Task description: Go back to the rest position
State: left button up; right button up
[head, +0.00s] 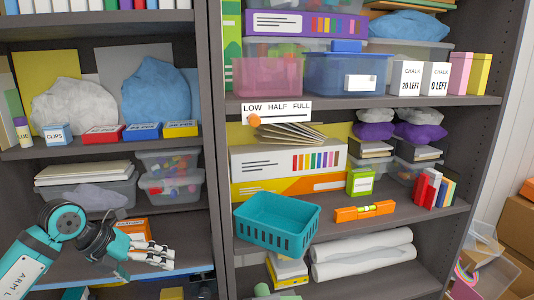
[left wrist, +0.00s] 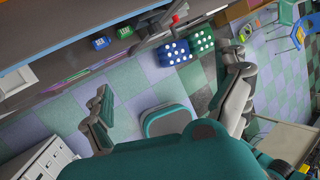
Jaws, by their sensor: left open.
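My left arm, teal and grey, comes in from the lower left in the head view. My left gripper (head: 168,256) is open and empty in front of the lower left shelf bay, near an orange box (head: 134,229). In the left wrist view the open fingers of my left gripper (left wrist: 172,88) stand wide apart, with nothing between them but the checkered floor behind. My right gripper is in neither view.
A teal basket (head: 276,222) and an orange level (head: 364,211) sit on the right bay's shelf, with white rolls (head: 362,254) below. Dark shelving stands close to my left gripper. The left wrist view shows checkered floor (left wrist: 130,105), dotted blue (left wrist: 174,53) and green (left wrist: 201,41) blocks.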

pick_arm(q)
jog(key=w+d+f+n+t+h, duration=0.2)
jog(key=d+f+n+h, duration=0.25)
jog(key=f, duration=0.35)
jog(key=w+d+f+n+t+h, duration=0.1)
jog(key=d+f+n+t+h, duration=0.1)
jog(key=d+f+n+h, duration=0.45)
jog(key=s+a+f+n+t+y, duration=0.2)
jog(key=a+f+n+y, duration=0.15)
jog(key=f, duration=0.45)
jog(key=s+a+f+n+t+y, duration=0.15)
jog(key=f+n+y, duration=0.25)
jog(key=f, duration=0.4)
jog(key=s+a+f+n+t+y, duration=0.1)
jog(key=s+a+f+n+y, duration=0.25)
jog(key=f, duration=0.45)
jog(key=s+a+f+n+g+y, duration=0.1)
jog(key=s+f+n+g+y, duration=0.25)
jog(key=s+f, duration=1)
jog(key=s+a+f+n+g+y, duration=0.15)
jog(key=s+f+n+g, duration=0.3)
jog(key=s+f, duration=0.85)
jog(key=s+d+n+g, duration=0.1)
jog(key=s+g, duration=0.1)
jog(key=s, duration=0.7)
jog(key=s+d+n+g, duration=0.1)
jog(key=s+d+g, duration=0.1)
jog(key=s, duration=0.7)
jog(key=shift+d, duration=0.3)
jog(key=shift+s, duration=0.1)
